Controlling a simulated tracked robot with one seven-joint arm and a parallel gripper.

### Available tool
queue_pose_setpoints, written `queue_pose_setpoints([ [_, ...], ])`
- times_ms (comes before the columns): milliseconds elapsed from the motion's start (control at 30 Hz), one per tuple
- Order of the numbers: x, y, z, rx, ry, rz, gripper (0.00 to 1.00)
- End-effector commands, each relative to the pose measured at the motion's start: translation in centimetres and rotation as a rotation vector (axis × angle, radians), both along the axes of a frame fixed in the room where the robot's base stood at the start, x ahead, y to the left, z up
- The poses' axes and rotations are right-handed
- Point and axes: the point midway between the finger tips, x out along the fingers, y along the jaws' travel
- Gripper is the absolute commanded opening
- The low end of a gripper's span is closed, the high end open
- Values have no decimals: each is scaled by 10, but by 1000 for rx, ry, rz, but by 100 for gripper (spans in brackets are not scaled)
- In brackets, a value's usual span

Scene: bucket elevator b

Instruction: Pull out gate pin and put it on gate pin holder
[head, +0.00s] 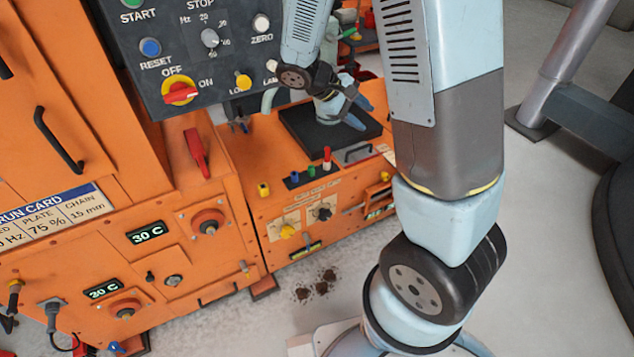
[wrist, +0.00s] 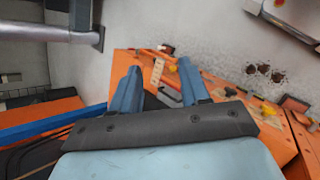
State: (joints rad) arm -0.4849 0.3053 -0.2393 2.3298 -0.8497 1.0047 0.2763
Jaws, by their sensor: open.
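My gripper (head: 361,114) is open and empty above the black square plate (head: 318,138) on top of the low orange cabinet (head: 255,165). In the wrist view its two blue fingers (wrist: 158,66) stand apart with nothing between them. I cannot tell for certain which part is the gate pin or its holder. A red-topped peg (head: 327,156) stands upright near the cabinet's front edge, left of and below my gripper. Beside it is a dark strip with small green (head: 311,170) and blue (head: 295,176) pegs. A yellow peg (head: 263,189) stands farther left.
A control panel (head: 215,45) with knobs and buttons overhangs the left side. A red lever (head: 195,152) stands out from the taller orange housing. A grey handle (head: 358,153) is near the cabinet's front edge. Dark spilled material (head: 318,285) lies on the open grey floor.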

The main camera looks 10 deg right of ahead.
Motion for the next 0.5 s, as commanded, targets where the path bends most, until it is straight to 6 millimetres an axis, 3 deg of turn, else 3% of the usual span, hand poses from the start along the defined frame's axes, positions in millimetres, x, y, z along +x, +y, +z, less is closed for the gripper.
queue_pose_setpoints([
  [500, 50, 19, -94, -366, 168, 317, 46],
])
